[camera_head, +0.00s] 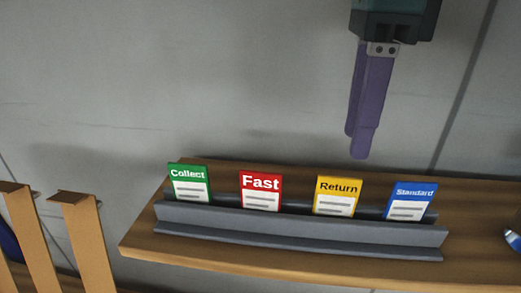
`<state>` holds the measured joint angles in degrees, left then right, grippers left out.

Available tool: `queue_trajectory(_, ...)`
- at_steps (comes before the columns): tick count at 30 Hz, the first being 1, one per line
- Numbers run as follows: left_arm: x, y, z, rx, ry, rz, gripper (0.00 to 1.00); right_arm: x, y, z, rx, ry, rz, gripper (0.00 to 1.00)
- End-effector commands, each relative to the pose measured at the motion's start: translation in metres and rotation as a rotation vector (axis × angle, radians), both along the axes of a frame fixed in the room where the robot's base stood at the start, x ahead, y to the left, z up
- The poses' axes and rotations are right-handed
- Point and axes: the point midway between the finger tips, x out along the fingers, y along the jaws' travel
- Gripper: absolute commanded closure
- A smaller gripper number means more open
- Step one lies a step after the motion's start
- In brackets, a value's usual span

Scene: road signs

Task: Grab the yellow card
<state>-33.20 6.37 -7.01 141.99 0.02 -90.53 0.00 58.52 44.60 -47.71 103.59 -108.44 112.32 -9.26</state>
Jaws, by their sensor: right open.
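The yellow card (337,196) reads "Return" and stands upright in a long grey holder (300,236). Its lower part is hidden behind the holder's front wall. A red "Fast" card (261,191) stands to its left and a blue "Standard" card (410,201) to its right. A green "Collect" card (189,183) is at the left end. My right gripper (358,146) points down with purple fingers, above and slightly right of the yellow card, apart from it. It is open and empty; its fingers overlap in this view. My left gripper is not in view.
The holder sits on a wooden shelf (145,237) against a grey wall (200,80). Brown wooden slats (85,240) stand at the lower left. A small partly cut-off object (513,239) lies at the right edge. The space above the cards is clear apart from my gripper.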

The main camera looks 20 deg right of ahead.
Motion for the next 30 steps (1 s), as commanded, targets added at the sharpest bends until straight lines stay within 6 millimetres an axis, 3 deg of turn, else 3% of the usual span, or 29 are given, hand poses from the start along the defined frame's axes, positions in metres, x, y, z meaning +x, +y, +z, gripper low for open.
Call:
queue_trajectory(7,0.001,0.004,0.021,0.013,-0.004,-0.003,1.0,-0.001,0.0,-0.033,-0.002,0.009,-0.001,0.57)
queue_trajectory(14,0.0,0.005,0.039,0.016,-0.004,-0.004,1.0,0.0,0.001,-0.052,-0.001,0.009,-0.001,0.57)
queue_trajectory(17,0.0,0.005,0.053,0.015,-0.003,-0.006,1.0,0.002,0.003,-0.067,-0.001,0.011,-0.001,0.57)
queue_trajectory(21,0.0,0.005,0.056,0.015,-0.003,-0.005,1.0,0.004,0.003,-0.088,0.0,0.007,-0.001,0.57)
queue_trajectory(30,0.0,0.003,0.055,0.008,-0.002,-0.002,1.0,0.004,0.003,-0.095,-0.001,0.003,0.002,0.6)
